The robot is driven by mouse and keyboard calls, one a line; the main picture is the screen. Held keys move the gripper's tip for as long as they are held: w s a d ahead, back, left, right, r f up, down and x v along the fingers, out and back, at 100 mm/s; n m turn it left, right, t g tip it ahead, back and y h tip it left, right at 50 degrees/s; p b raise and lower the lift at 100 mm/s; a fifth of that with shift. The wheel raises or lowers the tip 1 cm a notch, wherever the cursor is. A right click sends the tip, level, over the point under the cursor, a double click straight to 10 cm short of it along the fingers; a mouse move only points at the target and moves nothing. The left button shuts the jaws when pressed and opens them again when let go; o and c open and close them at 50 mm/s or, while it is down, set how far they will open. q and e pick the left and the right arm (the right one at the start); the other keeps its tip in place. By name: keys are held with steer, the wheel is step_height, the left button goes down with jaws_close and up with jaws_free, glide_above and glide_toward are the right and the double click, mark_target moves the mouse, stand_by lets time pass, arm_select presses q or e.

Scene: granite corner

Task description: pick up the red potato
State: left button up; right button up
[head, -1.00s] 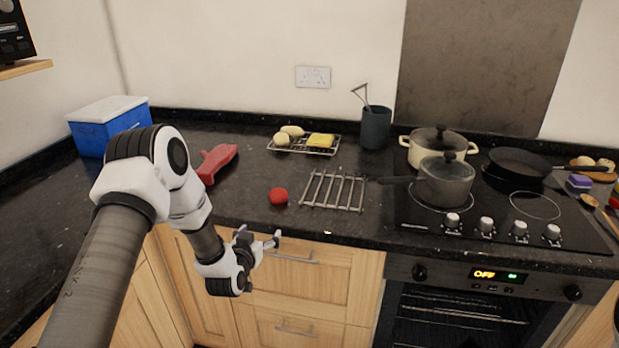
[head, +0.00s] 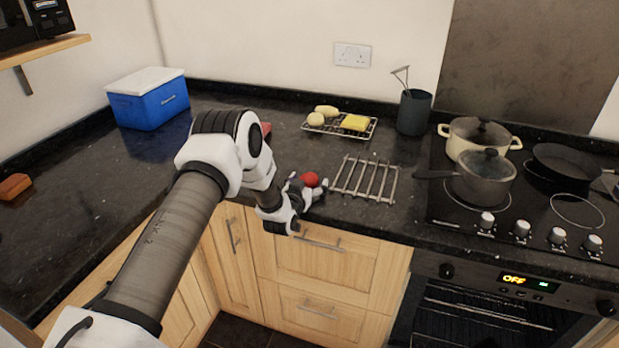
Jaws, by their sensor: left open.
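The red potato (head: 310,179) is a small round red thing on the dark granite worktop, just left of a metal trivet. My left gripper (head: 312,188) is open at the worktop's front edge, close in front of the potato. Its fingers overlap the potato's lower left in the picture; I cannot tell whether they touch it. My right gripper is not in view.
The metal trivet (head: 364,180) lies right beside the potato. Behind stand a wire rack (head: 318,129) with yellow food and a dark utensil pot (head: 413,113). A saucepan (head: 482,180) is on the hob at right. A blue cool box (head: 150,104) stands at back left.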

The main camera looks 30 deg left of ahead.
arm_select(q)
steer(key=shift+w+a+f, duration=0.15)
steer(key=shift+w+f, duration=0.05)
steer(key=shift+w, duration=0.1)
steer(key=shift+s+r, duration=0.25)
steer(key=shift+c, duration=1)
steer(key=c, duration=1.1)
